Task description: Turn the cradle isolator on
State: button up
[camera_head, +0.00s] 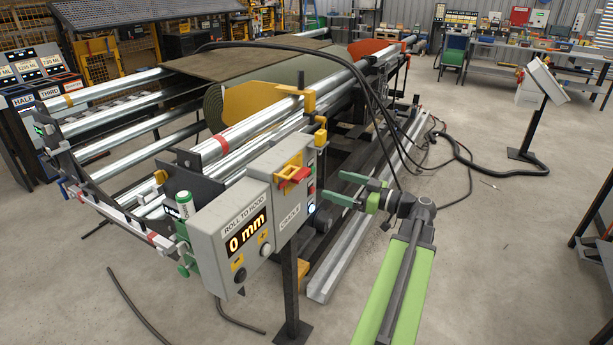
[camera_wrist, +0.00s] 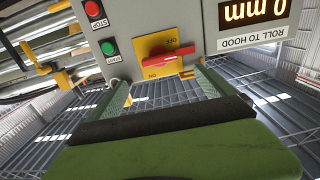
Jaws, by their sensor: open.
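The cradle isolator is a red handle (camera_head: 294,178) on a yellow plate (camera_head: 286,170), on the grey cradle box. In the wrist view the red handle (camera_wrist: 168,62) lies nearly level across the yellow plate (camera_wrist: 150,48), which carries ON and OFF marks. I cannot tell which mark the handle points to. My gripper (camera_head: 333,186) is open and empty, right of the box in the head view. In the wrist view its fingers (camera_wrist: 160,82) stand either side of the handle's line, apart from it; the exact gap is unclear.
A red stop button (camera_wrist: 93,9) and green start button (camera_wrist: 108,47) sit beside the isolator. The neighbouring display box (camera_head: 240,243) reads 0 mm. The roller cradle (camera_head: 240,130) stands behind. Black cables (camera_head: 390,130) hang behind my gripper. Open floor (camera_head: 500,240) lies to the right.

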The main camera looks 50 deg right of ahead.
aim_at(305, 175)
jog(key=x, duration=1.1)
jog(key=shift+w, duration=0.15)
jog(key=c, duration=1.4)
